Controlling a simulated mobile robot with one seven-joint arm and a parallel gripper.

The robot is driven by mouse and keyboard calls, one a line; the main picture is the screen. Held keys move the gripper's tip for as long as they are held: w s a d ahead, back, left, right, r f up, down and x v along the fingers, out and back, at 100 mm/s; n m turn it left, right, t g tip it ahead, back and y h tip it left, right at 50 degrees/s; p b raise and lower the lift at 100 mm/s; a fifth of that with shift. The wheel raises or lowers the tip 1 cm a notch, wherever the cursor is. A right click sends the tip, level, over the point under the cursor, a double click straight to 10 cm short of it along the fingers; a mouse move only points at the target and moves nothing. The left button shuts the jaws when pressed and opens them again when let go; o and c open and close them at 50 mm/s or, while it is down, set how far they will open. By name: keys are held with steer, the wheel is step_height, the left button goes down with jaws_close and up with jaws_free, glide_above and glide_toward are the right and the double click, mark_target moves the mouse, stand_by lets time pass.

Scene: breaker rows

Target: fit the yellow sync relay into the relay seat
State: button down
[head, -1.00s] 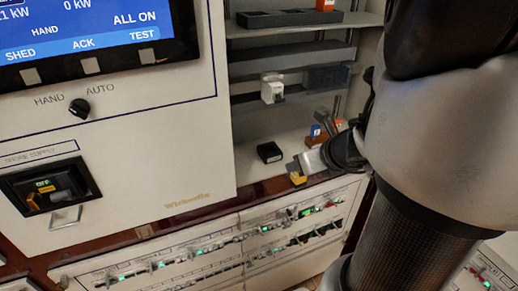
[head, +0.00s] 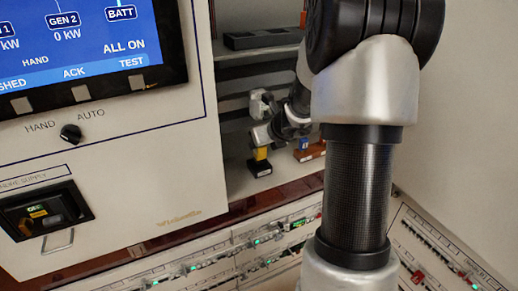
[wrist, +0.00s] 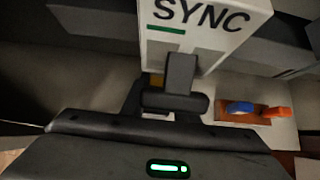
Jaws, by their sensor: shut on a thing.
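My gripper (head: 262,142) is shut on the yellow sync relay (head: 260,153), which points down from the fingers. Just below it in the head view is a small black block (head: 260,169) on the lower shelf, perhaps the relay seat. The relay's lower end meets or overlaps this block; I cannot tell whether it touches or is in. In the wrist view a finger (wrist: 180,75) hides most of the relay, and only a yellow sliver (wrist: 157,80) shows. The black block cannot be made out there.
A white module (head: 261,103) is on the rail behind my gripper; a white face marked SYNC (wrist: 205,22) looms close in the wrist view, probably this module. Blue and orange parts (wrist: 250,109) sit on a brown base to the right. A panel with a screen (head: 80,45) stands left.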

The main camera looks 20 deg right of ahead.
mark_target(262, 150)
steer(key=shift+w+f+b, duration=0.2)
steer(key=shift+f+b, duration=1)
steer(key=shift+f, duration=0.55)
steer(key=shift+f, duration=0.1)
steer(key=shift+f, duration=0.15)
steer(key=c, duration=1.4)
jaws_free()
steer(key=shift+r, duration=0.2)
